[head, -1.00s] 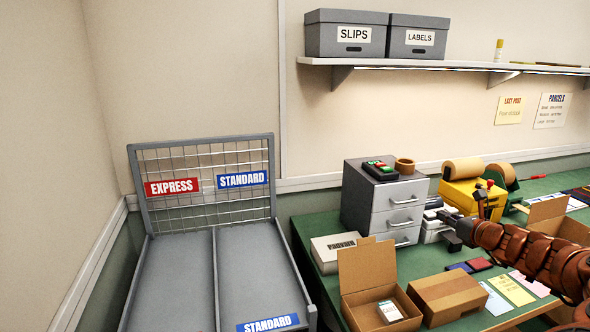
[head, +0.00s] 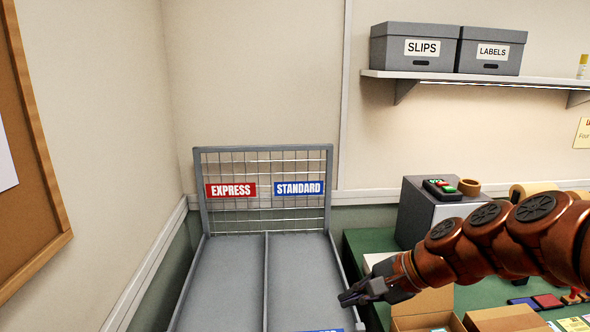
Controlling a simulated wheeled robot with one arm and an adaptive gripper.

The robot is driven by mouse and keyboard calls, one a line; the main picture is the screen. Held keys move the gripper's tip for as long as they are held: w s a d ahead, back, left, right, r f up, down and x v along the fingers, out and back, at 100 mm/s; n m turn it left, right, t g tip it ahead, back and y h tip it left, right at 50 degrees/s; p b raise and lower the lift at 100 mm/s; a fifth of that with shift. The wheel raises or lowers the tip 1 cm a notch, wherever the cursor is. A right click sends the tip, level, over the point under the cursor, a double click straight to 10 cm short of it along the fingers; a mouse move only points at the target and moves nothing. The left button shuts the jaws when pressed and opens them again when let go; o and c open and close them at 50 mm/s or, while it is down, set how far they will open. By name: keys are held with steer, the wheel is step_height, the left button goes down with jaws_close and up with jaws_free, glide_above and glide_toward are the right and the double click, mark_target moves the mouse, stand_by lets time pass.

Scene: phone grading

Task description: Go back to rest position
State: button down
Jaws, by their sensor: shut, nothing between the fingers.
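My gripper (head: 346,299) is at the end of my orange-brown arm, which reaches in from the right in the head view. It is shut and empty. It shows in front of the right edge of the grey two-lane rack (head: 250,260). I cannot tell its height above the rack. The rack carries a red EXPRESS sign (head: 231,190) and a blue STANDARD sign (head: 299,188) on its mesh back. Both lanes look empty where they show.
A green table (head: 362,246) stands right of the rack, with a grey drawer unit (head: 418,212) and open cardboard box (head: 422,307), partly hidden by my arm. A wall shelf (head: 480,79) holds two grey boxes. A cork board (head: 32,200) hangs at left.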

steer(key=s+a+f+n+g+h, duration=0.1)
steer(key=s+f+n+g+h, duration=0.3)
steer(key=s, duration=0.8)
steer(key=s+d+f+n+h, duration=0.2)
steer(key=s+d+n, duration=0.1)
steer(key=s, duration=0.4)
steer(key=s+d+f+n+g+h, duration=0.1)
steer(key=s+d+f+n+h, duration=0.1)
steer(key=s+d, duration=0.3)
steer(key=s+n, duration=0.1)
steer(key=s, duration=0.1)
steer(key=shift+s+d+f+g, duration=0.25)
steer(key=shift+s+f+g, duration=0.05)
steer(key=shift+f, duration=0.1)
steer(key=shift+a, duration=0.15)
